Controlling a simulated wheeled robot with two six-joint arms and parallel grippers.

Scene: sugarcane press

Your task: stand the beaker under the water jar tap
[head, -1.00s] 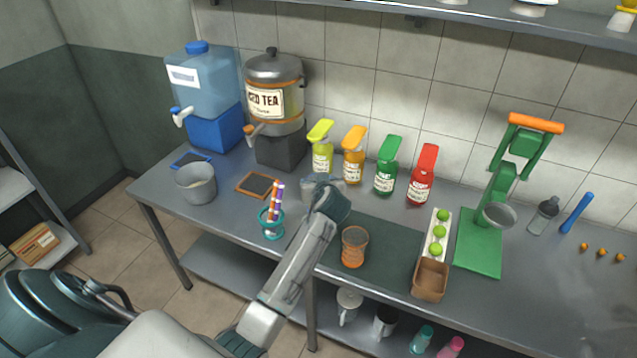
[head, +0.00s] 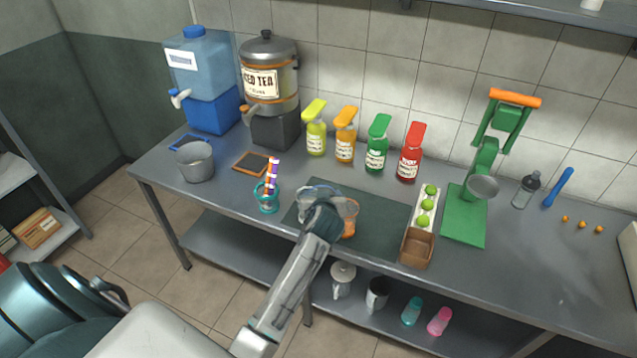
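The blue water jar (head: 197,68) stands at the back left on a blue block, its white tap (head: 179,97) at the front left. My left gripper (head: 318,196) is over the dark mat, left of the middle of the table, its fingers hidden by my wrist. A pale, clear, round vessel shape (head: 308,192), probably the beaker, shows at the gripper's far end; I cannot tell whether it is gripped. An orange-tinted glass (head: 350,212) stands just right of the gripper, partly covered.
A grey bucket (head: 195,162) stands in front of the water jar. A teal cup with straws (head: 267,199) is left of my gripper. The iced tea dispenser (head: 269,80) and several bottles line the back. A lime tray (head: 425,213) and green press (head: 466,216) are right.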

